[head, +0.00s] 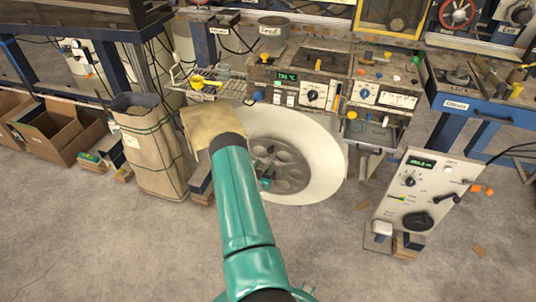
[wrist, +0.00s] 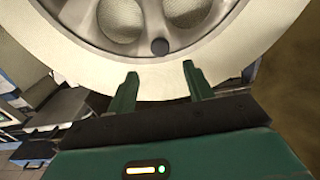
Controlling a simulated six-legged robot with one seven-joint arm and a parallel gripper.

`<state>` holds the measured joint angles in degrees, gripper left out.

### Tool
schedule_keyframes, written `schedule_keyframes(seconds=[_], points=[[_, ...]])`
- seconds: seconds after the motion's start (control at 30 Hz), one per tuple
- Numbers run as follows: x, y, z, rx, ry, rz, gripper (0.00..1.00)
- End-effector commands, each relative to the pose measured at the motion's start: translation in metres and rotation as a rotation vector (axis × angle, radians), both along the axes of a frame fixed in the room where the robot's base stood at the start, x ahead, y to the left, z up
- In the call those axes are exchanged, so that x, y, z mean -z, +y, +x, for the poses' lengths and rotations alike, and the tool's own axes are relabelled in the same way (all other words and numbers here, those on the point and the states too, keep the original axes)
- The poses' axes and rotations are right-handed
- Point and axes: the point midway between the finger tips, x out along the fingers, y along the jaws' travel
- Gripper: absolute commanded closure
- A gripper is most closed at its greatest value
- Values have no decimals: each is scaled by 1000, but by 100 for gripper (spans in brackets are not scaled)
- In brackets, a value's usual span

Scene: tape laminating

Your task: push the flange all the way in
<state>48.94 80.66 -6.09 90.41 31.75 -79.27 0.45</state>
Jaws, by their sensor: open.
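The grey flange (head: 290,168), a round disc with several holes, sits in the middle of a large white ring (head: 327,150) below the machine bench. Contact cannot be told.
A tall beige bag (head: 148,150) and cardboard boxes (head: 55,128) stand at the left. A tilted control panel (head: 420,190) stands at the right, near a blue table (head: 460,104). The concrete floor in front is mostly clear.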

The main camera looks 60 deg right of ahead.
Motion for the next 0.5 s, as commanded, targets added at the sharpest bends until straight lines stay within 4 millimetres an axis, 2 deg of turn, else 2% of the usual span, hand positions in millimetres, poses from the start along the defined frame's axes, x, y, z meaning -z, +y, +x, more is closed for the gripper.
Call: schedule_keyframes(seconds=[0.1, 0.3, 0.5], points=[[0, -25, 3, 1, -1, -2, 48], [0, -61, 10, -1, -1, -1, 48], [0, -78, 16, -4, 0, 1, 48]])
